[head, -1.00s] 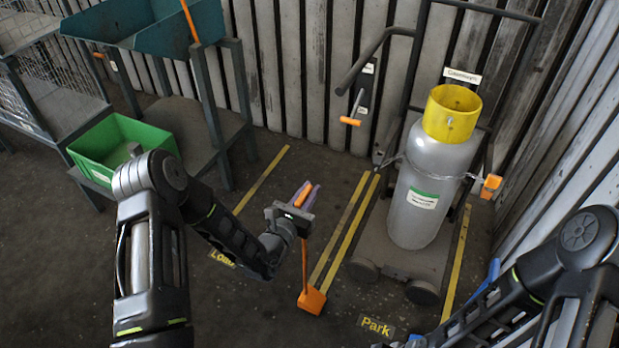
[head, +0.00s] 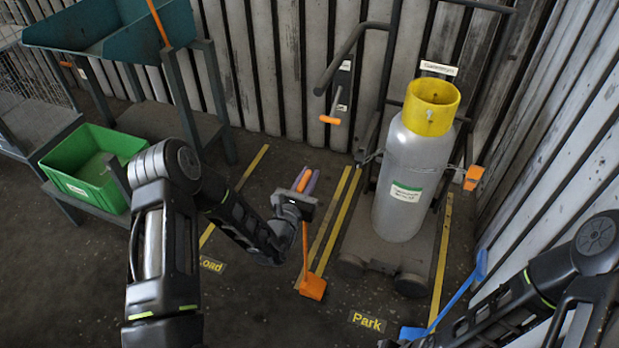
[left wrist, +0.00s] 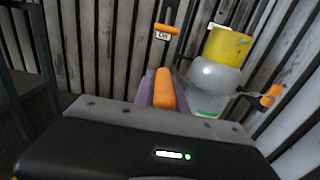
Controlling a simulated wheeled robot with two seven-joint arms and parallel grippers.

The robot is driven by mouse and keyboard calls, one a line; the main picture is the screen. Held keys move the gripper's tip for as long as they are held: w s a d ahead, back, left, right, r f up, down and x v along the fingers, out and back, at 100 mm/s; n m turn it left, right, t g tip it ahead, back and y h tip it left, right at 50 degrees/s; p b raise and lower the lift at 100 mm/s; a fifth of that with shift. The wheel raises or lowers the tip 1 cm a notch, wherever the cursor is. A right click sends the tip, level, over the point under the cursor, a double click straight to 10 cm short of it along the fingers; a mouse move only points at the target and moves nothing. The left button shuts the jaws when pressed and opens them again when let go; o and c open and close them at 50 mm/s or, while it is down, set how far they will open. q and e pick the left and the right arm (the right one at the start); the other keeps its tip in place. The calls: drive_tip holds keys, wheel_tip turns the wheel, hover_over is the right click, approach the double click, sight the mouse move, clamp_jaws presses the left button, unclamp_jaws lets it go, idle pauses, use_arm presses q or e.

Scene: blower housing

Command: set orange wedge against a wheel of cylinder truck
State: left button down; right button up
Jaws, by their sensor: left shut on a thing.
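The orange wedge (head: 312,286) hangs at the low end of a long orange handle, left of the truck's near-left wheel (head: 350,266) with a gap between them. Whether it touches the floor I cannot tell. My left gripper (head: 306,181) is shut on the handle's top, with purple fingers on both sides of the orange grip (left wrist: 164,88) in the left wrist view. The cylinder truck (head: 385,248) carries a grey cylinder (head: 408,165) with a yellow collar (head: 432,105). Its near-right wheel (head: 412,284) also shows. My right gripper is mostly cut off at the bottom edge.
A blue long-handled tool (head: 455,304) is by my right arm. Yellow floor lines (head: 332,230) flank the truck, with a "Park" label (head: 367,321) in front. A green crate (head: 90,178) stands left on a shelf. An orange-handled lever (head: 330,119) hangs at the back wall.

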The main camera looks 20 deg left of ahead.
use_arm(q)
drive_tip(key=shift+w, duration=0.2)
drive_tip(key=w+f+b, duration=0.2)
drive_tip(key=w+b, duration=0.7)
drive_tip(key=w, duration=0.4)
drive_tip(key=shift+w+d+f+b, duration=0.3)
drive_tip(key=shift+d+f+b, duration=0.1)
drive_tip(key=shift+d, duration=0.2)
idle(0.3)
drive_tip(key=shift+s+d+f+p, duration=0.1)
drive_tip(key=shift+d+f+p, duration=0.3)
drive_tip(key=shift+d+p, duration=0.35)
drive_tip(key=shift+d+f+p, duration=0.4)
drive_tip(key=shift+d+p, duration=0.2)
drive_tip(key=shift+d, duration=0.1)
